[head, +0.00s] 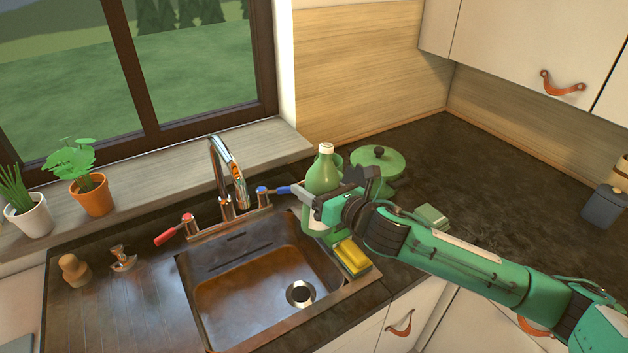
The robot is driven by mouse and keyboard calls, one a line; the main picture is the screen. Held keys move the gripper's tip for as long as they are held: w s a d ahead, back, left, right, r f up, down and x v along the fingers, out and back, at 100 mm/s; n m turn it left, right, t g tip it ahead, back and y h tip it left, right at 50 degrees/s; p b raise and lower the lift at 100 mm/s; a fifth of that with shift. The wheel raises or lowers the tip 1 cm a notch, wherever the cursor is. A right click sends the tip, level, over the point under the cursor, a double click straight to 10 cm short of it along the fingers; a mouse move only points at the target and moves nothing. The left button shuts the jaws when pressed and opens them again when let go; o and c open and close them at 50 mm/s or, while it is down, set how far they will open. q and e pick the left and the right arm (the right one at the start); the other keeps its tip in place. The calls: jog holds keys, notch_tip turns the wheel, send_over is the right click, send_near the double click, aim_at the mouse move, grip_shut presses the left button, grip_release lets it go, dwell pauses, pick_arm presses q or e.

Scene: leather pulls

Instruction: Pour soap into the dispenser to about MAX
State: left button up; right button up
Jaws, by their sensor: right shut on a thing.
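A green bottle (323,175) with a white cap stands upright, or nearly so, at the right back corner of the sink. My right gripper (312,206) is shut on the bottle at its body, with the arm coming in from the right. The gripper hides part of the bottle's lower half. I cannot tell whether the bottle's base touches the counter. I cannot pick out a dispenser or a MAX mark for certain. My left gripper is out of view.
The sink (262,290) is empty. A yellow sponge (352,256) lies at its right edge. The tap (228,175) has red and blue levers. A small green box (432,216) is nearby. The back right counter (500,190) is clear.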

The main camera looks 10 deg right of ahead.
aim_at(306, 210)
jog(key=shift+s+r+m+g+p, duration=0.2)
jog(key=shift+m+g+p, duration=0.1)
jog(key=shift+m, duration=0.4)
jog(key=shift+a+f+m, duration=0.25)
jog(key=shift+f+m, duration=0.05)
jog(key=shift+m, duration=0.2)
jog(key=shift+a+f+m+g+p, duration=0.2)
jog(key=shift+m+g+p, duration=0.3)
jog(key=shift+m, duration=0.1)
jog(key=shift+s+a+f+m+g+p, duration=0.25)
jog(key=shift+s+f+m+g+p, duration=0.15)
jog(key=shift+m, duration=0.5)
jog(key=shift+s+a+f+m+g+y+p, duration=0.3)
jog(key=shift+s+a+f+m+g, duration=0.25)
jog(key=shift+m, duration=0.45)
jog(key=shift+d, duration=0.15)
jog(key=shift+f+p, duration=0.2)
jog(key=shift+p, duration=0.15)
jog(key=shift+s+f+m, duration=0.1)
jog(key=shift+s+m, duration=0.05)
jog(key=shift+m, duration=0.25)
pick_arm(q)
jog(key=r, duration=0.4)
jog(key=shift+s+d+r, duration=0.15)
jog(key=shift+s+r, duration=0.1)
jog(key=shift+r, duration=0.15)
pick_arm(e)
jog(key=shift+s+a+f, duration=0.1)
jog(key=shift+a+f, duration=0.1)
jog(key=shift+a, duration=0.05)
